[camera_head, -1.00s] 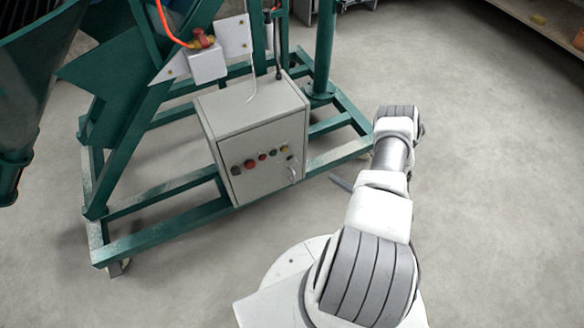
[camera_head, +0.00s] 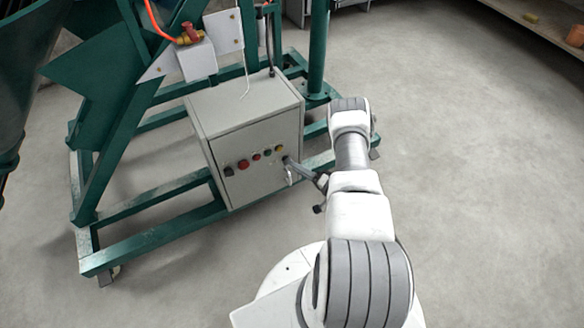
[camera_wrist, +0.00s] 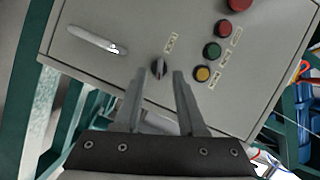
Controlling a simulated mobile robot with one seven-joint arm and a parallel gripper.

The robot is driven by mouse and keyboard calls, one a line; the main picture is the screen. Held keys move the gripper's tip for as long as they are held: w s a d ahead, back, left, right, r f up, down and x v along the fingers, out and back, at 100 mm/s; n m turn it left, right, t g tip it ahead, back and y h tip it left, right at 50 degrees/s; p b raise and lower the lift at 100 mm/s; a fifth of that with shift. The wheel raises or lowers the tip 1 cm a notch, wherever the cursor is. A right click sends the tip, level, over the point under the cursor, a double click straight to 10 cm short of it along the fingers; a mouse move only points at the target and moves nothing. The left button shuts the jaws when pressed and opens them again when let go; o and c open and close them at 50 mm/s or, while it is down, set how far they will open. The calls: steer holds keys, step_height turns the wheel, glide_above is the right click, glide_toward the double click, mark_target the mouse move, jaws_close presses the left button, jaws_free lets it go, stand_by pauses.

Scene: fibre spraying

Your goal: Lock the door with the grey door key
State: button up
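The grey control box (camera_head: 250,140) has its door (camera_wrist: 140,30) facing me. In the wrist view a long silver handle (camera_wrist: 90,37) lies on the door, with a small bright fitting (camera_wrist: 113,48) at one end. A small dark grey turning piece (camera_wrist: 158,66) with a label beside it sits on the door between my fingertips. I cannot tell for sure which of these small pieces is the grey door key. My gripper (camera_wrist: 159,76) is open, its two fingers apart on either side of the dark piece. In the head view my gripper (camera_head: 296,168) is beside the door's right edge.
Yellow (camera_wrist: 203,74), green (camera_wrist: 212,51) and red (camera_wrist: 238,4) buttons sit right of the fingers. The green frame (camera_head: 150,247) surrounds the box. A shelf (camera_head: 535,27) stands far right. The floor at right is clear.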

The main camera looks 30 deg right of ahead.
mark_target(287, 162)
steer(key=shift+x, duration=1.45)
steer(key=shift+c, duration=0.3)
jaws_close()
